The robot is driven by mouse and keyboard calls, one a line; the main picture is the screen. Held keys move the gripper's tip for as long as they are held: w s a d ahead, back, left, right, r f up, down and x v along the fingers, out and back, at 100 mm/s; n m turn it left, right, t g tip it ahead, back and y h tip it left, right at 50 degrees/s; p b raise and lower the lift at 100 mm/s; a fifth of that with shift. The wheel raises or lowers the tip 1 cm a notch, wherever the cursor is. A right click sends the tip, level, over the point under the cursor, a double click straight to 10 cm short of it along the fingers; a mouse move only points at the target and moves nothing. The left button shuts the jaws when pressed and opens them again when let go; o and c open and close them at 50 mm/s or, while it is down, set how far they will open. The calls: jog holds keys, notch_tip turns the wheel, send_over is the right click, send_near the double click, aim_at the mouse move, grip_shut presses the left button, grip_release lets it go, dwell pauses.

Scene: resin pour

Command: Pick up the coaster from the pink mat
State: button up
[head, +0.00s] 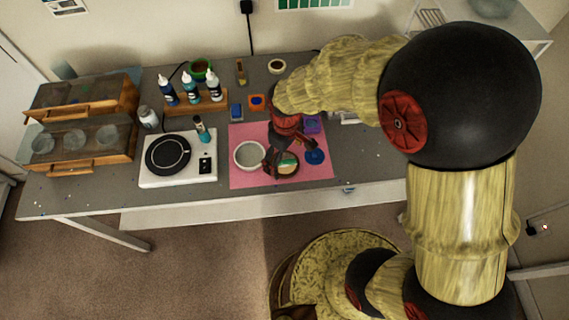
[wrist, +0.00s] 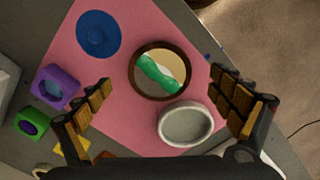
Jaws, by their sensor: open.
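The coaster (head: 288,163) is a round piece with a dark wooden rim, a green wavy band and a pale part. It lies flat on the pink mat (head: 240,180) near the front edge, partly covered by my gripper in the head view. In the wrist view the coaster (wrist: 146,86) is fully visible, on the pink mat (wrist: 115,125). My gripper (wrist: 163,83) is open and empty, pointing down, with one finger to each side of the coaster and apart from it. In the head view my gripper (head: 281,157) is over the mat.
A round white dish (wrist: 186,124) sits beside the coaster. A blue disc (wrist: 98,34) and a purple mold (wrist: 44,82) lie on the other side. A green mold (wrist: 31,122) is off the mat. A hotplate (head: 205,180), bottles and wooden racks stand left.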

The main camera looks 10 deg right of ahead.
aim_at(285, 164)
notch_tip(285, 164, down, 3)
jog(key=c, duration=0.4)
jog(key=c, duration=0.9)
